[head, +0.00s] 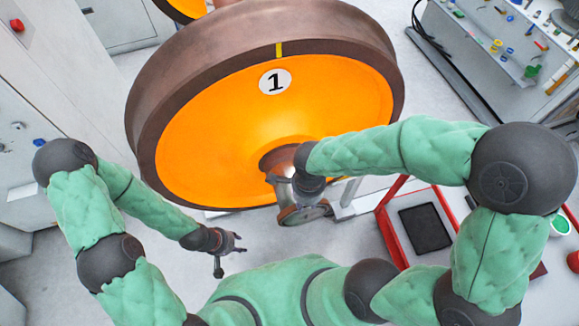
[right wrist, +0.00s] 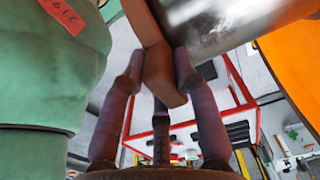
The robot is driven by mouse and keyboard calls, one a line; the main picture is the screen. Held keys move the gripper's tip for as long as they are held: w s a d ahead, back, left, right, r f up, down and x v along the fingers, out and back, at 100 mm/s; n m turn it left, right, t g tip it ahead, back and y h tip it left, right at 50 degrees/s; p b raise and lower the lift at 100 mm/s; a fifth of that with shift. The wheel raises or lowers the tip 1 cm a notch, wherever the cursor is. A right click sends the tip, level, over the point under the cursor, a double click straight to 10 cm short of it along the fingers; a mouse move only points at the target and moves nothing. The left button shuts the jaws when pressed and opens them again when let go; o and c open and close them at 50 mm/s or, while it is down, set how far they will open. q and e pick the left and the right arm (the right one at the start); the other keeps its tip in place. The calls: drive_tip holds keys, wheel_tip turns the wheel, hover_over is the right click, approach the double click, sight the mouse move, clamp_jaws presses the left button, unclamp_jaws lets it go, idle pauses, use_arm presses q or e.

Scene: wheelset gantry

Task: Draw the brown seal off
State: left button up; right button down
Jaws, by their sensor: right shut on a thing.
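The brown seal (right wrist: 157,72) is a ring whose edge stands between my right gripper's fingers in the right wrist view, beside the shiny steel axle (right wrist: 212,22). In the head view the seal (head: 303,214) shows as a brown rim around the axle end in front of the orange wheel. My right gripper (head: 312,194) is shut on the seal's edge; its fingertips are partly hidden by my own arm in the head view. I cannot tell whether the seal has shifted along the axle. My left gripper (head: 232,244) is open and empty, low left of the wheel.
The large orange wheel (head: 220,140) with a brown tread and number 1 fills the middle. A red-framed cart (head: 440,195) with a black pad stands at right. A tool bench (head: 490,50) is at upper right, grey cabinets (head: 30,110) at left.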

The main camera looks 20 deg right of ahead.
drive_tip(key=shift+s, duration=2.1)
